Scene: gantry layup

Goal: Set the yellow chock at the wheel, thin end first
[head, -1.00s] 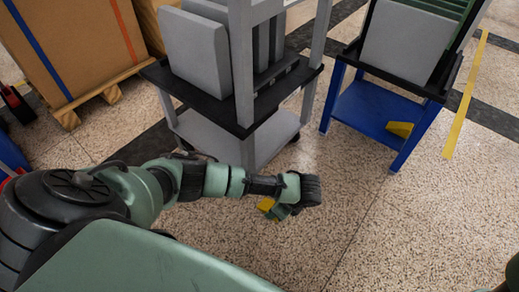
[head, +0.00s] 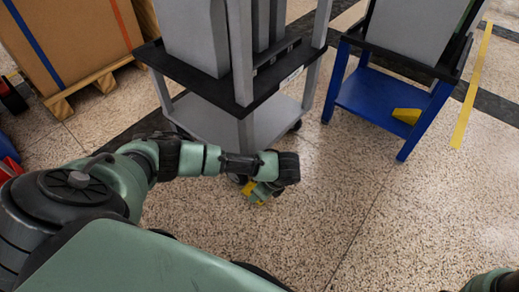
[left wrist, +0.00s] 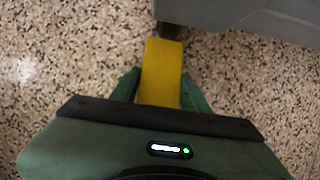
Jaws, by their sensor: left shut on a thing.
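My left gripper (head: 266,190) is low over the floor by the near corner of the grey trolley (head: 262,128). It is shut on the yellow chock (left wrist: 162,72), which lies between the fingers in the left wrist view and points away from the palm. In the head view only bits of the chock (head: 252,189) show past the gripper. A dark trolley wheel (left wrist: 170,31) sits just beyond the chock's far end, under the grey shelf edge; I cannot tell whether they touch.
A blue stand (head: 375,103) at the right has another yellow wedge (head: 407,115) on its lower shelf. A large cardboard box (head: 75,45) stands on a pallet at the left. The speckled floor in front and to the right is clear.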

